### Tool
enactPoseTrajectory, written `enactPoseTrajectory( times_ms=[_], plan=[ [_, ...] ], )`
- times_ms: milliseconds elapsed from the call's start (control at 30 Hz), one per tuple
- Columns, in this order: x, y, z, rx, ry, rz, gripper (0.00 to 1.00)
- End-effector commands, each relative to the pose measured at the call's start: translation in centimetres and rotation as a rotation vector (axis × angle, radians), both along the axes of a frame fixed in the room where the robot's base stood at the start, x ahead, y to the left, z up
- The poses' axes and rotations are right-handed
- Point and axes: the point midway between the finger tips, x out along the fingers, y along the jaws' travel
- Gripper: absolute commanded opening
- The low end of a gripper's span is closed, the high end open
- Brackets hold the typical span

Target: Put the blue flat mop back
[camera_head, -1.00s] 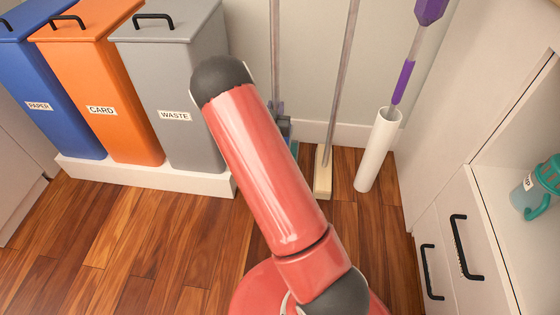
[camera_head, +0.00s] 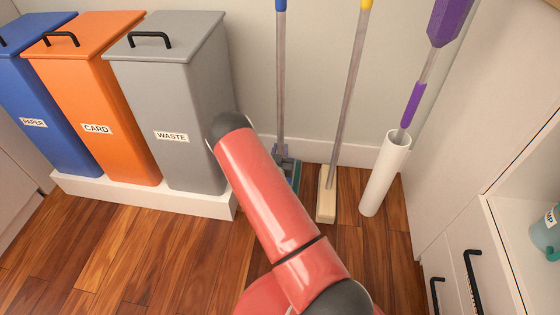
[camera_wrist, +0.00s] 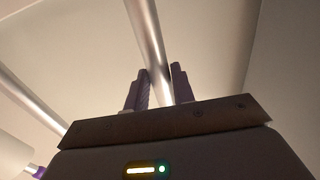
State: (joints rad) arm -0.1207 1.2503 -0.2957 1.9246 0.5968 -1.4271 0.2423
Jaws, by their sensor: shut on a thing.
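The blue flat mop (camera_head: 281,95) stands near upright by the back wall, with a blue grip at the top of its grey pole. Its flat head (camera_head: 294,172) is low, partly hidden behind my red arm; I cannot tell whether it touches the floor. In the wrist view my gripper (camera_wrist: 160,80) is shut on a metal pole (camera_wrist: 149,40), which I take to be the mop's.
A broom (camera_head: 327,200) with a yellow-topped pole stands right of the mop. Beyond it, a white tube (camera_head: 384,175) holds a purple duster (camera_head: 414,103). The grey waste bin (camera_head: 168,100) is at left on a white plinth (camera_head: 140,195).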

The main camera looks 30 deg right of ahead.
Motion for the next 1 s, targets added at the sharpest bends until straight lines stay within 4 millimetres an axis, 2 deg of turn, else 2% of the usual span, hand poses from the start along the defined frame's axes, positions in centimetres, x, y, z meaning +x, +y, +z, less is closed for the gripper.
enactPoseTrajectory(
  times_ms=[267,433,867,900,1000],
  plan=[
    [0.0,0.0,-2.2,-0.001,-0.003,0.000,0.00],
    [0.0,0.0,-4.6,-0.002,-0.002,0.000,0.00],
    [0.1,0.0,-5.3,-0.001,-0.004,0.000,0.00],
    [0.0,0.0,-5.2,0.000,-0.002,0.000,0.30],
    [0.0,0.0,-5.2,0.000,-0.001,0.000,0.43]
  ],
)
